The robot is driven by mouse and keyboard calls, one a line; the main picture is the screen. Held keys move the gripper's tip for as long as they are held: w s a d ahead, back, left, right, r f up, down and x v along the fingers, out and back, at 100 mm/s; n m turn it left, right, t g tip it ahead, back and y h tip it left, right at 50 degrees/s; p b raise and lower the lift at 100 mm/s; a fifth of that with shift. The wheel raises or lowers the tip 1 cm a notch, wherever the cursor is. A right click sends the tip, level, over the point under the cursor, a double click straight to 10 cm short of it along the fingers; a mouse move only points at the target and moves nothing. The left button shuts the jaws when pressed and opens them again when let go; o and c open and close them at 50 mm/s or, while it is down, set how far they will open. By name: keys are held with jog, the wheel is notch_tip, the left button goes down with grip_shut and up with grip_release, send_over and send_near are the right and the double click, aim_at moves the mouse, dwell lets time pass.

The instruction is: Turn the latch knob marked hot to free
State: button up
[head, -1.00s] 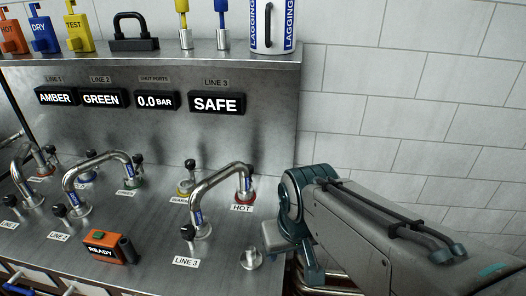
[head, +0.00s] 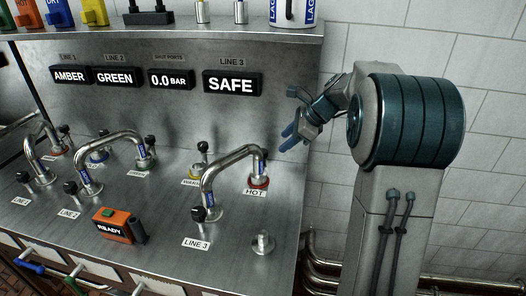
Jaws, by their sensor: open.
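The HOT port (head: 258,184) has a red ring and a HOT label in front of it, at the right of the steel bench. A bent steel pipe (head: 228,163) runs from the LINE 3 port (head: 199,213) to it. A dark knob (head: 264,154) shows at the HOT end, partly hidden by the pipe; its turn position cannot be made out. My gripper (head: 291,117) is open and empty, up and to the right of the HOT port, apart from it, with its blue fingers pointing left.
The WARM port (head: 194,171) with its black knob stands left of HOT. A bare metal stud (head: 263,243) stands at front right. An orange READY box (head: 113,226) sits at front left. The LINE 3 display (head: 231,83) reads SAFE. A shelf (head: 180,37) overhangs the back.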

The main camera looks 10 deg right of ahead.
aim_at(263, 151)
jog(key=w+d+f+m+t+y, duration=0.1)
jog(key=w+d+f+m, duration=0.1)
jog(key=w+d+m, duration=0.3)
jog(key=shift+n, duration=0.4)
jog(key=x, duration=1)
jog(key=a+x, duration=0.1)
jog(key=x, duration=0.4)
jog(key=shift+d+r, duration=0.1)
jog(key=shift+r, duration=0.3)
jog(key=c, duration=0.7)
